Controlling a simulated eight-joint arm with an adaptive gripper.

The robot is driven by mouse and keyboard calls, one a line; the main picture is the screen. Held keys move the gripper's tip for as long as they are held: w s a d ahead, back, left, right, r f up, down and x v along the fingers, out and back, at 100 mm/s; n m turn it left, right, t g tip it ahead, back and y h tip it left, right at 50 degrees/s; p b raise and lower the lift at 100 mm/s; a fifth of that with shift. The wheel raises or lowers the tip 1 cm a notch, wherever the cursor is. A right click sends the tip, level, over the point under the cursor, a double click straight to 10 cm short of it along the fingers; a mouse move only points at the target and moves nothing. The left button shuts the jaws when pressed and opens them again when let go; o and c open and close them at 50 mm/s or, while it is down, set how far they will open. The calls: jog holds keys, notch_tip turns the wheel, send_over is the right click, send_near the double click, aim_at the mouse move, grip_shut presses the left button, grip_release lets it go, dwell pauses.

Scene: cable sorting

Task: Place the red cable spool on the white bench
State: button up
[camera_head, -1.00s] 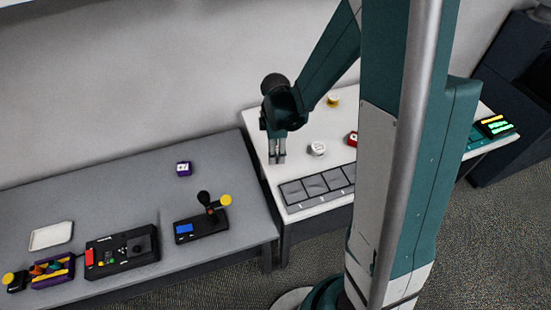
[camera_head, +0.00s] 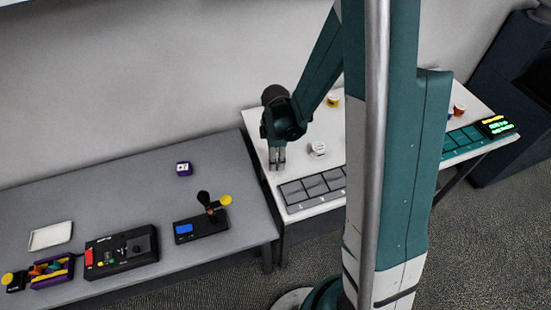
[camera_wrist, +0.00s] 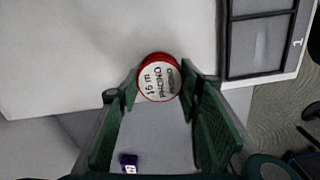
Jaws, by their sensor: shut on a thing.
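The red cable spool (camera_wrist: 158,78) is between my gripper's fingertips (camera_wrist: 160,88) in the wrist view. It has a red rim and a white face marked "15 m PHONO". My gripper is shut on it. In the head view my gripper (camera_head: 277,166) points down over the left part of the white bench (camera_head: 300,131), and I cannot make out the spool there. The bench also fills the upper part of the wrist view (camera_wrist: 60,50). I cannot tell whether the spool touches the bench.
A grey compartment tray (camera_head: 313,190) lies along the bench's front. A white spool (camera_head: 317,149) and a yellow spool (camera_head: 333,100) stand right of my gripper. The grey bench (camera_head: 130,190) at left holds a purple block (camera_head: 183,168) and devices. My column hides the bench's middle.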

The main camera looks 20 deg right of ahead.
jog(key=shift+f, duration=0.15)
jog(key=o, duration=1)
jog(key=shift+c, duration=0.2)
jog(key=shift+r, duration=0.25)
notch_tip(320, 180, up, 12)
jog(key=shift+p, duration=0.4)
dwell(0.5)
